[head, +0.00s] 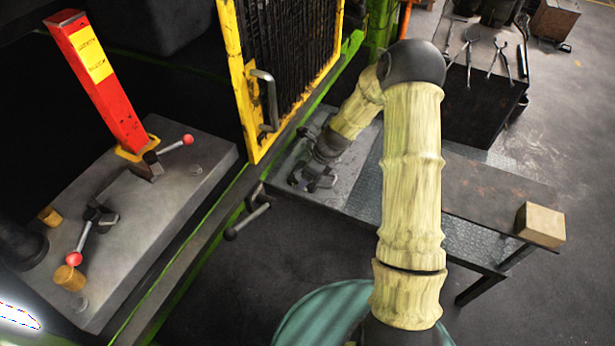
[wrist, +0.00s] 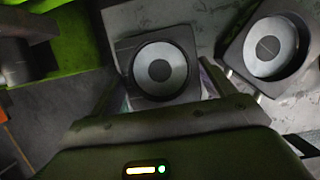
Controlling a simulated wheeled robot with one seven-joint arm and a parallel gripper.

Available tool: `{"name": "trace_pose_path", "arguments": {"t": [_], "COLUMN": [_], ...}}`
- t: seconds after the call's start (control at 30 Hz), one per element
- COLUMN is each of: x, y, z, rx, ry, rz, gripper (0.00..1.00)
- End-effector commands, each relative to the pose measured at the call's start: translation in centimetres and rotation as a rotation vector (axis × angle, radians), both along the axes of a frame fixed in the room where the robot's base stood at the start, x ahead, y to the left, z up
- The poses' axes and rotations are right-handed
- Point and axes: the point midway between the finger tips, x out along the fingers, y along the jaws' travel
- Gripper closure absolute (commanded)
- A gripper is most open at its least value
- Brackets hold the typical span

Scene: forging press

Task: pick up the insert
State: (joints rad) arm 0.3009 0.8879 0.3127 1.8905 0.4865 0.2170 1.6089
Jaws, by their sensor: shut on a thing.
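The insert (wrist: 127,48) is a dark square block with a pale ring and dark round centre in its top face. In the wrist view it sits between the two fingers of my gripper (wrist: 160,88), which is shut on it. A second, similar block (wrist: 267,48) stands close to the right, apart from the held one. In the head view my gripper (head: 310,178) is low over the grey plate (head: 352,170) beside the press, and the blocks there are small, dark and partly hidden by my wrist.
The yellow mesh guard (head: 247,80) and a bar with black handles (head: 248,215) stand left of my arm. The press bed (head: 185,185) holds a red-yellow post (head: 95,75). A bench (head: 480,190) with a tan block (head: 540,224) is at right. A dark tool table (head: 480,85) stands behind.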

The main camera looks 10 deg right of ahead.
Motion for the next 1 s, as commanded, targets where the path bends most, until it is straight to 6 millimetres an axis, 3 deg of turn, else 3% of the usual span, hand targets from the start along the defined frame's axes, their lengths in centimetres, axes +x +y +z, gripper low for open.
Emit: {"name": "trace_pose_path", "arguments": {"t": [0.47, 1.0], "x": [0.2, 0.2], "y": [0.0, 0.0], "z": [1.3, 8.9], "rx": [0.000, 0.000], "ry": [-0.005, -0.005], "rz": [0.001, -0.001], "gripper": [0.89, 0.89]}}
